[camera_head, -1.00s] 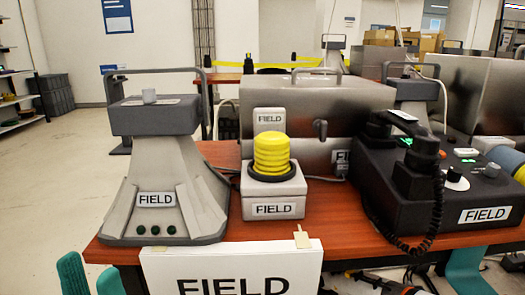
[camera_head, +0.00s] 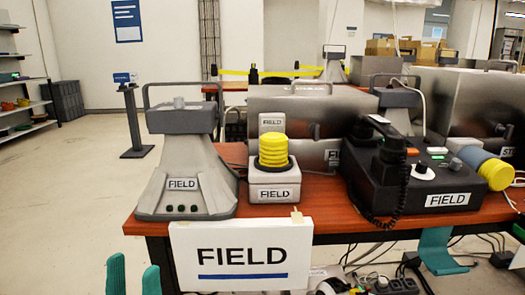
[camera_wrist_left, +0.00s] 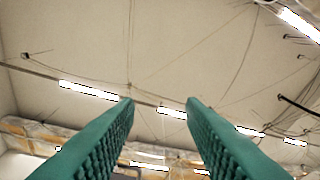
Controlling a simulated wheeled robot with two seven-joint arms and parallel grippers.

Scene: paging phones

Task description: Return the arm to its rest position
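My left gripper (camera_head: 133,262) shows at the bottom left of the head view as two upright teal fingers, apart, in front of the table's left end. In the left wrist view its fingers (camera_wrist_left: 160,100) are spread with nothing between them, pointing up toward the ceiling and its lamps. The rest of the left arm is out of view. I see no right gripper that I can make out. A dark console with a corded handset (camera_head: 410,185) stands on the table, its handset resting on top.
A brown table (camera_head: 340,215) carries a grey tapered unit (camera_head: 185,180), a yellow ribbed button on a box (camera_head: 273,165) and metal cases. A white FIELD sign (camera_head: 240,280) hangs at its front edge. Cables and a teal object (camera_head: 437,250) are below.

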